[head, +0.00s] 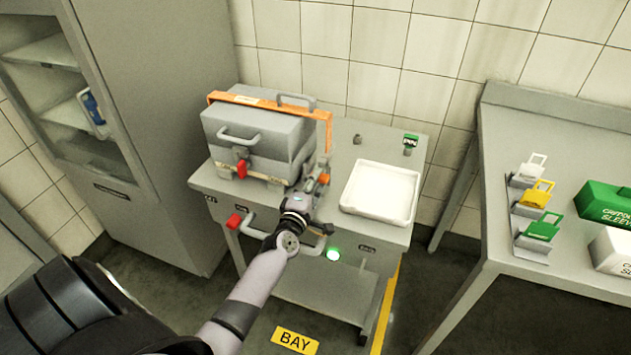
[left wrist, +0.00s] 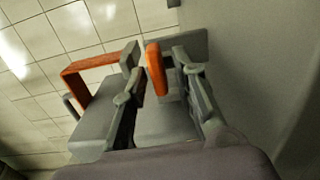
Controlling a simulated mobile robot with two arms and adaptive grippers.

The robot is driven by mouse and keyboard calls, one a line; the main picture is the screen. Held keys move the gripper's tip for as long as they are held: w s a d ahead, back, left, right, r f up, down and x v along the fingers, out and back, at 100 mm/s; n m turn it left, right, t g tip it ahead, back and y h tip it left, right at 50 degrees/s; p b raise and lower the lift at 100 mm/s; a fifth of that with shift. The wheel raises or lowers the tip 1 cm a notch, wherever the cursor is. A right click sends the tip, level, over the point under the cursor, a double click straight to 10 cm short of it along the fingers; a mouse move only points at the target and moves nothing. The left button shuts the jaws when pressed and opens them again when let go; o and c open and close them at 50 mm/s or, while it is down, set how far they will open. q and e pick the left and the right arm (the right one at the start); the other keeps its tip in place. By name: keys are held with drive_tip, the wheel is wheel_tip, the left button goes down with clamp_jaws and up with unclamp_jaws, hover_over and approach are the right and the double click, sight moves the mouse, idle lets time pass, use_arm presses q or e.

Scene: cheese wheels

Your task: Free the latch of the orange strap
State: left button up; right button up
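A grey case (head: 250,130) with a handle on its front stands on a grey cart. The orange strap (head: 262,102) runs along its top back edge and down its right side; it also shows in the left wrist view (left wrist: 88,66). The latch's orange lever (left wrist: 156,68) stands out from a grey plate, and in the head view its orange end (head: 324,178) shows just beyond my gripper. My left gripper (head: 316,184) is at the case's right side. In the left wrist view its fingers (left wrist: 162,82) are apart, one on each side of the lever, with gaps visible.
A white tray (head: 381,193) lies on the cart's right half. A red latch (head: 242,170) is on the case's front. A rail (head: 265,234) runs along the cart's front. A shelf cabinet (head: 120,130) stands left, and a table (head: 560,150) with tags stands right.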

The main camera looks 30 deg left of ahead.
use_arm(q)
drive_tip(key=shift+o, duration=0.2)
drive_tip(key=v, duration=1.2)
drive_tip(key=shift+r, duration=0.1)
